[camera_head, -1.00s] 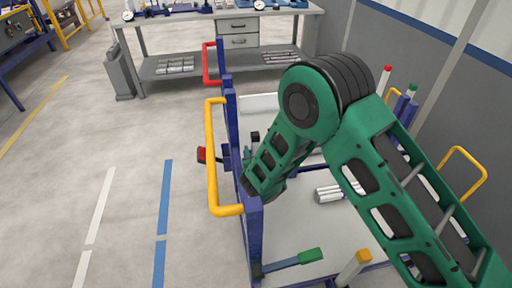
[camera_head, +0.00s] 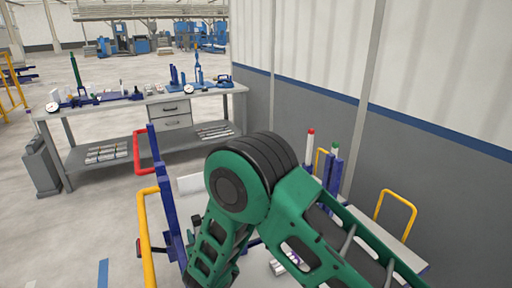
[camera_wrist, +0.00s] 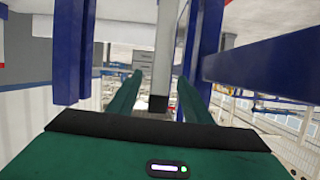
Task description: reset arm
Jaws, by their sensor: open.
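The gripper itself is not clearly visible in the head view. A few light metal pipes (camera_head: 283,264) lie low in the head view, partly hidden by my arm.
Blue bars (camera_wrist: 75,50) lie close around the gripper. A workbench (camera_head: 130,103) stands behind, a wall (camera_head: 430,150) at right. Open floor lies at left.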

